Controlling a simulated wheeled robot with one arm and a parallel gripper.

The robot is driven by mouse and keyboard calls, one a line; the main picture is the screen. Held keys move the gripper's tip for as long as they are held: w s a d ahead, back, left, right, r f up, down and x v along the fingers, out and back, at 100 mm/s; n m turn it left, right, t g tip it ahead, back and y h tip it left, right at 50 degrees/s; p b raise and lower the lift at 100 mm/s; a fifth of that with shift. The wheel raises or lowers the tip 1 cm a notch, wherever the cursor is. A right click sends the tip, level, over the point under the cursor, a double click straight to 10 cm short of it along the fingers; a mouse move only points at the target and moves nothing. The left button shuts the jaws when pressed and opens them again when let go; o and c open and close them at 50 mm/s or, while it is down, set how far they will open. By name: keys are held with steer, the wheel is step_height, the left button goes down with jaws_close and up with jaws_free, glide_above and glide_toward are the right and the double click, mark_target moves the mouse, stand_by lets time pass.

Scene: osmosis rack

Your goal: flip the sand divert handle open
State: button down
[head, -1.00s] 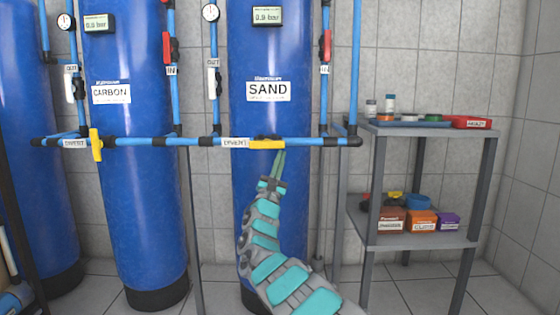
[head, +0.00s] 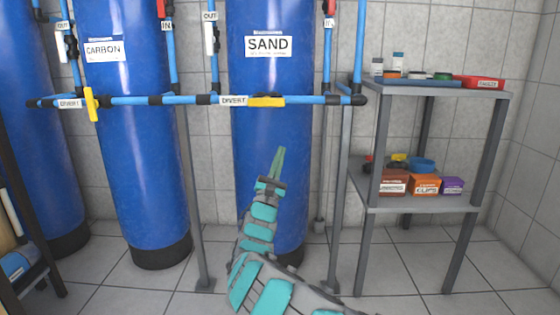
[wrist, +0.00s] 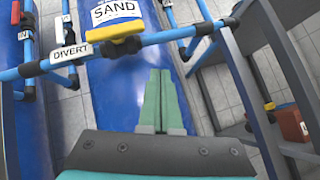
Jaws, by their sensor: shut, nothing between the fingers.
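The sand divert handle (head: 266,101) is yellow and lies along the blue horizontal pipe in front of the SAND tank (head: 268,75), right of a DIVERT label (head: 229,99). It also shows in the wrist view (wrist: 113,30), left of and beyond my fingertips. My gripper (head: 281,150) is below the handle in the head view, in front of the tank and apart from the handle. Its green fingers are together and empty, as the wrist view (wrist: 160,73) also shows.
A yellow carbon divert handle (head: 91,104) stands across the same pipe at the left. A grey shelf (head: 405,207) with bottles, trays and small boxes stands at the right, near my gripper's side. Vertical pipes and grey posts flank the SAND tank.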

steer(key=shift+s+f, duration=0.5)
steer(key=shift+s, duration=0.1)
steer(key=shift+d, duration=0.1)
